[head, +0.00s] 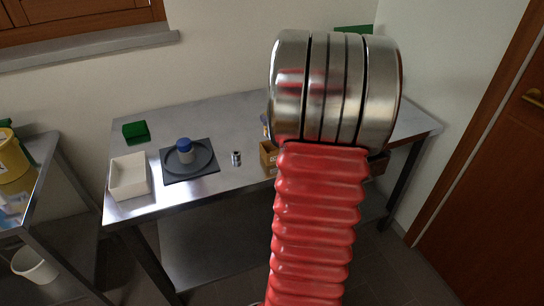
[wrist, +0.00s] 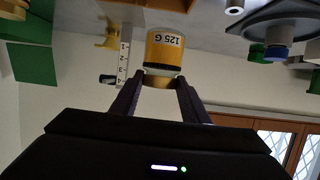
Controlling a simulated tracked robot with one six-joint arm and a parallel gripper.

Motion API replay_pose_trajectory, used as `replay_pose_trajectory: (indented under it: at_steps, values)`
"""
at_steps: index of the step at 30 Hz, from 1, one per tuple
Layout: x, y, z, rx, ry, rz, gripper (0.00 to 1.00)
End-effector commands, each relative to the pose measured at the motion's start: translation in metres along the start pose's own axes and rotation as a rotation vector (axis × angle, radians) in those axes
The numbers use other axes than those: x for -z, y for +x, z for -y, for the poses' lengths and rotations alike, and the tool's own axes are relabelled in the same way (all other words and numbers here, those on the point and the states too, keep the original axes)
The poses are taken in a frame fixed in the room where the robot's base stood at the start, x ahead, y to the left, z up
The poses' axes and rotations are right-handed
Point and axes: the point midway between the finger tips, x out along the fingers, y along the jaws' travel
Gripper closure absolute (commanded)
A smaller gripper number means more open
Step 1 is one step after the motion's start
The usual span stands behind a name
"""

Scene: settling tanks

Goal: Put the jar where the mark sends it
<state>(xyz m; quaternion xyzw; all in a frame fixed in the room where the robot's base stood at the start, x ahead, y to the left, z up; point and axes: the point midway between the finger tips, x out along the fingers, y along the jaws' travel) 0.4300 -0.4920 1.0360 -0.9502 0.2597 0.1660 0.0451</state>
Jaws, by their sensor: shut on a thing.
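My gripper (wrist: 160,81) is shut on a jar (wrist: 165,48) with a yellow-orange band printed "125 G", a dark stripe and a pale end. The print appears upside down in the wrist view. In the head view my arm hides my gripper and this jar. A white strip numbered 1 to 4 (wrist: 123,62) shows beside the jar in the wrist view.
The metal table (head: 230,118) also holds a white open tray (head: 128,176), a green block (head: 135,131), a small metal cylinder (head: 236,158) and a brown box (head: 268,157) partly behind my arm. A side table with a yellow container (head: 12,158) stands left.

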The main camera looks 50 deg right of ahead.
Motion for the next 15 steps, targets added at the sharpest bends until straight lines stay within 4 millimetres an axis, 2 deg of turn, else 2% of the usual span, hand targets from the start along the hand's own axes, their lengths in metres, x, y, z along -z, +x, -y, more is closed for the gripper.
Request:
replay_pose_trajectory:
  at_steps: [5, 12, 15]
  values:
    - [-0.013, 0.004, -0.002, -0.003, 0.004, 0.002, 0.92]
    - [-0.047, 0.016, -0.002, -0.003, 0.004, 0.003, 0.92]
    - [-0.056, 0.019, -0.003, -0.004, 0.003, 0.001, 0.92]
